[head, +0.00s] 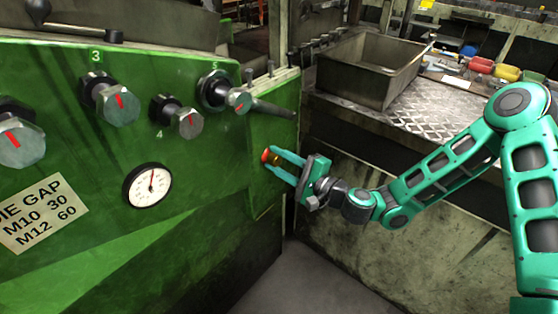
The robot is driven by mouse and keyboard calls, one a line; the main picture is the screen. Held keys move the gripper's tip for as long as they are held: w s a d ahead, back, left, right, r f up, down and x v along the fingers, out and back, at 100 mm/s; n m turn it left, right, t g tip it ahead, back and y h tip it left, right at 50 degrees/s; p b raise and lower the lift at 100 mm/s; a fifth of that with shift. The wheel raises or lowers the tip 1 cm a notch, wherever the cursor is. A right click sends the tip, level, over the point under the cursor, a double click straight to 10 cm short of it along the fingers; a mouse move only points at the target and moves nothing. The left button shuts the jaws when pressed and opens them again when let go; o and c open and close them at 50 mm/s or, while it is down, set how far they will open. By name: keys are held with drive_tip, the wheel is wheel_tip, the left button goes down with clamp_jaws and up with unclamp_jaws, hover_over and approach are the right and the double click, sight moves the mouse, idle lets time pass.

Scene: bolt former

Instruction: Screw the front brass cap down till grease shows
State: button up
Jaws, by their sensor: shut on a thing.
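The front brass cap (275,159) shows as a small golden-brown piece on the side face of the green machine, low on the right. My gripper (276,157) reaches it from the right, with its two teal fingers shut around the cap. A small red-orange patch (265,155) shows at the cap's left, near the machine face. The fingers hide much of the cap. I cannot make out any grease.
The green panel (215,140) carries several knobs, a white gauge (147,186) and a lever handle (268,109) above my gripper. A metal bin (370,68) stands on the checker-plate bench (440,112) behind my arm. The floor (310,285) below is clear.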

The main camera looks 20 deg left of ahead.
drive_tip(key=shift+w+d+f+m, duration=0.1)
drive_tip(key=shift+w+f+m, duration=0.1)
drive_tip(key=shift+m, duration=0.4)
drive_tip(key=o, duration=1)
drive_tip(key=shift+o, duration=0.2)
drive_tip(key=shift+s, duration=0.1)
drive_tip(key=shift+r, duration=0.1)
drive_tip(key=v, duration=1)
drive_tip(key=shift+s+d, duration=0.15)
drive_tip(key=shift+d, duration=0.15)
